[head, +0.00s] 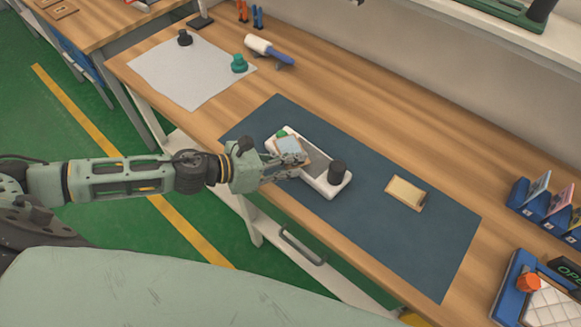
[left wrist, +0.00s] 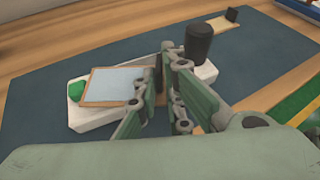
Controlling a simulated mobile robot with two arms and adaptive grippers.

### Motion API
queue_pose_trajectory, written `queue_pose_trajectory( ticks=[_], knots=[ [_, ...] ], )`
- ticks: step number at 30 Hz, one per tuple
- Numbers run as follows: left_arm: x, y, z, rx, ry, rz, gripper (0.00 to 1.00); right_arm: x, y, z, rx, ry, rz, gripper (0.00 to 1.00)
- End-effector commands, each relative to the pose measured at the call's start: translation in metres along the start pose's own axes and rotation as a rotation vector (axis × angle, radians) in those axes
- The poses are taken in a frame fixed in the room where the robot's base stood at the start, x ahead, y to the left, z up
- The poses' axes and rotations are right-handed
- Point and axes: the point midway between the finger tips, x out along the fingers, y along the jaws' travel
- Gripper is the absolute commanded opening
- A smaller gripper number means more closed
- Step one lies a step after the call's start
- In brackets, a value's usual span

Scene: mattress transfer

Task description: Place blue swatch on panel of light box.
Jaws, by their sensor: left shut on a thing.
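The blue swatch (head: 289,145) is a pale blue square in a thin wooden frame. My left gripper (head: 298,161) is shut on its edge and holds it over the left part of the light box (head: 326,186). In the left wrist view the swatch (left wrist: 115,85) lies left of the fingers (left wrist: 163,85), and the white light box (left wrist: 90,118) shows beneath it. I cannot tell whether the swatch touches the box. The grey panel (head: 318,163) is partly hidden by swatch and fingers. My right gripper is out of view.
A black cylinder (head: 337,172) stands on the box's right end, a green knob (head: 281,133) at its left. A small clipboard (head: 405,193) lies on the blue mat (head: 440,232). A swatch rack (head: 545,208) stands right; a lint roller (head: 268,50) lies behind.

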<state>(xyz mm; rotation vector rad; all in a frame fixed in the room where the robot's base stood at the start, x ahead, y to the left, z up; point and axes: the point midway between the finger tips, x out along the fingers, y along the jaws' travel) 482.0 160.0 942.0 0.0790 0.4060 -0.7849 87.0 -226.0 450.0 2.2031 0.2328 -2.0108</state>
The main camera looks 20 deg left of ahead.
Motion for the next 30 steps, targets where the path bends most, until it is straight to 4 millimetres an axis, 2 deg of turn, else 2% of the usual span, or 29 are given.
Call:
queue_pose_trajectory(
  ticks=[1,4,17,18,24,30],
  knots=[
    [0.004,0.0,-0.01,-0.005,0.001,0.0,0.0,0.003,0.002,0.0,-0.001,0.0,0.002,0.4],
    [0.008,0.001,-0.018,-0.003,0.001,0.0,0.0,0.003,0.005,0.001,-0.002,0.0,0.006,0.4],
    [0.01,0.002,-0.024,0.0,0.0,0.001,0.0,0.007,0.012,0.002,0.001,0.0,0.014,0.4],
    [0.01,0.002,-0.023,0.0,0.0,0.002,0.1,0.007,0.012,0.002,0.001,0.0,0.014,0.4],
    [0.01,0.002,-0.023,0.0,0.001,0.002,0.27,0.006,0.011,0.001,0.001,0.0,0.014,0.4],
    [0.009,0.003,-0.023,0.0,0.001,0.002,0.27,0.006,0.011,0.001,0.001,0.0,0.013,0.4]
  ],
)
